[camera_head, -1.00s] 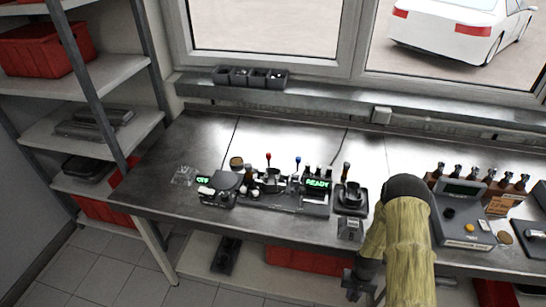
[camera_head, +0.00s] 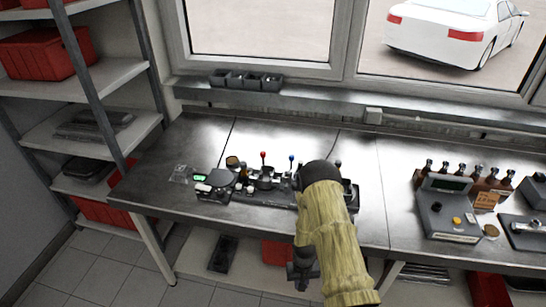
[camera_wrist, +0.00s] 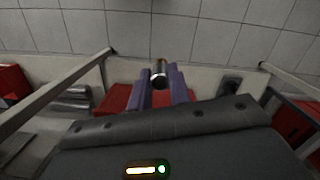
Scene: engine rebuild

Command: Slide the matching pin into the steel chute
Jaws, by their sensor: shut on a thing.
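My gripper (camera_head: 302,275) hangs in front of the bench's front edge, below the worktop. In the wrist view its two purple fingers (camera_wrist: 159,82) are shut on a short cylindrical pin (camera_wrist: 159,70), dark with a bright metal side. The pin sticks out past the fingertips over the floor, apart from any fixture. On the bench stands a dark station (camera_head: 262,196) with a red-topped lever, a blue-topped lever and small fittings. My arm covers its right part. I cannot make out for certain which part is the steel chute.
A grey device (camera_head: 448,215) with a screen and a row of several brown bottles (camera_head: 478,183) stand right on the bench. Small dark bins (camera_head: 245,80) sit on the window sill. A shelf rack (camera_head: 95,135) stands left. The worktop between station and grey device is clear.

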